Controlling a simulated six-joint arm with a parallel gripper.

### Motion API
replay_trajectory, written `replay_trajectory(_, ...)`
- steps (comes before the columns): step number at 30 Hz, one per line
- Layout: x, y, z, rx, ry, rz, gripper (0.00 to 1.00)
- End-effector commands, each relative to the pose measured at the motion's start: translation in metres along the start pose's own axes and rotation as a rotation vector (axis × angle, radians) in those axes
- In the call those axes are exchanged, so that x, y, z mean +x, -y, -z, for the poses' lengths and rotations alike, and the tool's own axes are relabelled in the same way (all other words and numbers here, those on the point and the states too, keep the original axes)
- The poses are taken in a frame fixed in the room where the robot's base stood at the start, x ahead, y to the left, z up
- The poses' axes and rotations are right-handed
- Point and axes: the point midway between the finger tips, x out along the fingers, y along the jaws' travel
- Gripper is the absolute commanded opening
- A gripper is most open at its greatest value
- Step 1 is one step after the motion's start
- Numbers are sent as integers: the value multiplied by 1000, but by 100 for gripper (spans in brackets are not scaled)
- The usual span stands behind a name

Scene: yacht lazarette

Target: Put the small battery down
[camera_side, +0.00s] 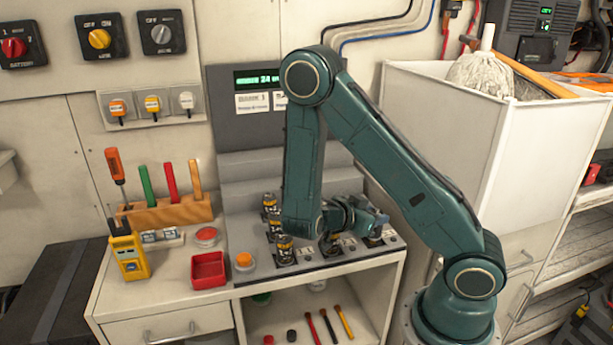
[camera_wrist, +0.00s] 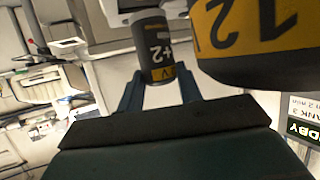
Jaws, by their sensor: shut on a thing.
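The small battery (camera_wrist: 157,50), dark with a grey and yellow band, is between the two fingers of my gripper (camera_wrist: 160,84) in the wrist view. In the side view, my gripper (camera_side: 338,218) is low over the right part of the grey charging station (camera_side: 262,268), partly hidden by my arm. A dark battery with a yellow band (camera_side: 331,245) shows just under it at the station's front. I cannot tell whether its base touches the station. A larger-looking dark and yellow battery marked 12 (camera_wrist: 245,42) is close on the right in the wrist view.
An orange-topped knob (camera_side: 244,260), a red tray (camera_side: 208,270) and a yellow meter (camera_side: 128,256) are further left. A white bin (camera_side: 440,115) stands behind right.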

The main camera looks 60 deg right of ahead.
Motion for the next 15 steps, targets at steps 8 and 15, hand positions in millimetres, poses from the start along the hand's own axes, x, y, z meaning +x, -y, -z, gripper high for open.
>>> replay_trajectory(8, 7, 0, -16, 0, -1, -1, 2)
replay_trajectory(15, 7, 0, -16, 1, 0, 0, 2)
